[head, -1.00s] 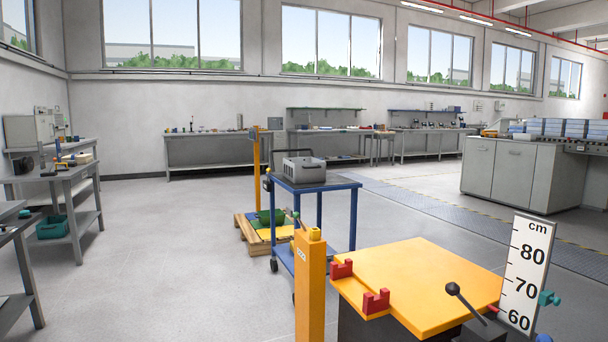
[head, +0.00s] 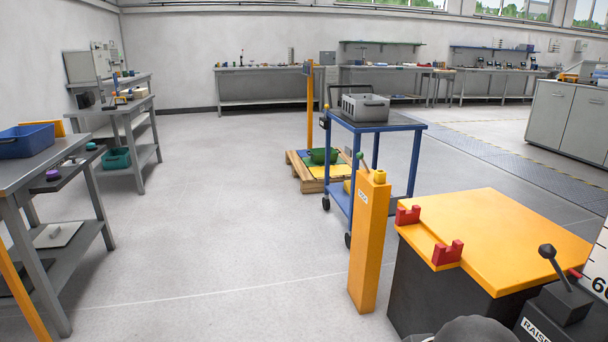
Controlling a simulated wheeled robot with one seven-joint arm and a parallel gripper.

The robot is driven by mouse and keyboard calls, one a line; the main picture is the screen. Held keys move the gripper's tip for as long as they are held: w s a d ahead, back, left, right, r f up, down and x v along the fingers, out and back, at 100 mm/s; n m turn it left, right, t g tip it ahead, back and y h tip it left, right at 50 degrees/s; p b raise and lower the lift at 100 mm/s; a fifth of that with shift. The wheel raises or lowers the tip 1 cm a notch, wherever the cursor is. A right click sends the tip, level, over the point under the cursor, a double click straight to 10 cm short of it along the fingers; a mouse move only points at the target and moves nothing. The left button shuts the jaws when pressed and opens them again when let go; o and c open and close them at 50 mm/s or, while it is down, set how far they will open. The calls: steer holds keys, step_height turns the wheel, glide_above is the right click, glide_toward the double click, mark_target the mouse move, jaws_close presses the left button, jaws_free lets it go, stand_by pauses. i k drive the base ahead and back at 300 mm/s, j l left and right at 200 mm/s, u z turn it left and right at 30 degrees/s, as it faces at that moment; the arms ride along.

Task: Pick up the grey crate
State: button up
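The grey crate (head: 364,107) sits upright on the top shelf of a blue trolley (head: 400,125), a few metres ahead and right of centre in the head view. Its near side has slots, and its inside cannot be seen from here. My gripper is not in view. A dark rounded shape at the bottom edge may be part of my own body.
A yellow post (head: 367,245) and an orange-topped lift table (head: 500,235) with red brackets stand between me and the trolley's right side. A workbench (head: 40,170) lines the left. The centre-left floor is clear.

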mark_target(366, 108)
steer(key=i+j+u, duration=0.2)
steer(key=i, duration=0.55)
steer(key=i+j+u, duration=0.15)
steer(key=i+j, duration=0.15)
steer(key=i, duration=0.45)
steer(key=i+j+u, duration=0.2)
steer(key=i, duration=0.55)
